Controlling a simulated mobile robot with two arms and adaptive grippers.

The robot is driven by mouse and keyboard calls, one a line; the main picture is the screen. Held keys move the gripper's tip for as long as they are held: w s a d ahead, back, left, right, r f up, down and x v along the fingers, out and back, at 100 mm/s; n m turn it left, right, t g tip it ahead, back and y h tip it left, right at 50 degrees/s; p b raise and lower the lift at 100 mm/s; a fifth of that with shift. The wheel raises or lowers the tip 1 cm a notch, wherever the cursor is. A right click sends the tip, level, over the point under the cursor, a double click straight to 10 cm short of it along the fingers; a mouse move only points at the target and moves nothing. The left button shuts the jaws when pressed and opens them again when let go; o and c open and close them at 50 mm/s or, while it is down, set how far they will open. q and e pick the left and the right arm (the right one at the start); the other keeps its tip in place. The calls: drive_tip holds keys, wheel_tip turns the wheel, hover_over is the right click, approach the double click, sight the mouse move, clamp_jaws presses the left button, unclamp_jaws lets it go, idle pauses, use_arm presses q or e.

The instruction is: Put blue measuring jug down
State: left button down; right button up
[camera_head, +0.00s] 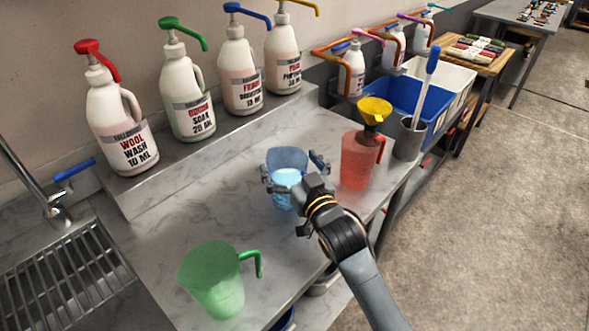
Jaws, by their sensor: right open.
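The blue measuring jug (287,159) stands upright on the marble counter (205,205), with light-blue liquid showing in its lower part. My right gripper (294,174) is open, its fingers spread to either side of the jug. Its wrist hides the jug's lower right side, and I cannot see the handle. Whether either finger touches the jug cannot be told. My left gripper is not in view.
A green jug (214,283) stands at the front of the counter. A red jug (358,160) with a yellow funnel (375,109) and a grey cup (408,139) stand to the right. Pump bottles (187,105) line the raised back ledge. A sink (55,275) is at left.

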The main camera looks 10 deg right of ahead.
drive_tip(key=s+d+b, duration=0.2)
drive_tip(key=s, duration=0.9)
drive_tip(key=shift+s+d, duration=0.2)
drive_tip(key=shift+s, duration=0.2)
